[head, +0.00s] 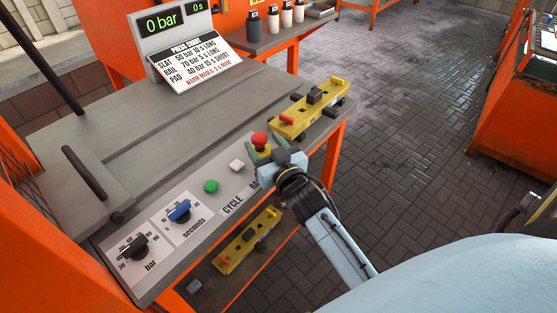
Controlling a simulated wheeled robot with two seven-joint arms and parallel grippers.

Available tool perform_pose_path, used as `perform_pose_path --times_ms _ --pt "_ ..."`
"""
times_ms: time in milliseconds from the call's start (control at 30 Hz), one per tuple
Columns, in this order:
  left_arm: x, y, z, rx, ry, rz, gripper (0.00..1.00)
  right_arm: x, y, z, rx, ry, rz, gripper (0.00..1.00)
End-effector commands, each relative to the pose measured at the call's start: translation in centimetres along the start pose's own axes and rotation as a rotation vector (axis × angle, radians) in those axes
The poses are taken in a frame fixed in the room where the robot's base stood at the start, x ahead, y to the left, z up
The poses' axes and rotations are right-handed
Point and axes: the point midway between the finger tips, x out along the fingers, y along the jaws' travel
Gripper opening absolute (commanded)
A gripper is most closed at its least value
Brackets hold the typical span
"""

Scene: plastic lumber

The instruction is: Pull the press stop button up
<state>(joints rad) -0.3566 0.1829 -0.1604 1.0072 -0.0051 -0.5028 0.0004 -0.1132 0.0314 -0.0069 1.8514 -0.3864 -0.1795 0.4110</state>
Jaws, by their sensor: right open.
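The press stop button (260,139) is a red mushroom-shaped knob with a yellow base, at the right end of the press control panel (238,189). The gripper and wrist hide part of the base and the panel's right end. My left gripper is not in view.
A green button (211,186), a white button (237,166), a blue seconds knob (180,211) and a black bar knob (133,247) sit along the panel. The display (172,27) reads 0 bar.

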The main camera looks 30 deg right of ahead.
Motion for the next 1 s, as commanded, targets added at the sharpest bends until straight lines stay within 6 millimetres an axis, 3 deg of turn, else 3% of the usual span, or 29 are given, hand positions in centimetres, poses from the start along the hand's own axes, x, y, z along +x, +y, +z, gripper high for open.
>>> perform_pose_path --times_ms 500,700,1000 --pt "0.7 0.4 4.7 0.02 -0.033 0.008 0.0 -10.0 0.1 -0.1 0.001 -0.003 0.002 0.57" --pt "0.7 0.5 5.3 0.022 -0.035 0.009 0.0 -11.9 0.0 -0.1 0.001 -0.001 0.001 0.57" --pt "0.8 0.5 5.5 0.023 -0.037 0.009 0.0 -12.2 0.0 -0.1 0.001 0.002 0.001 0.57"
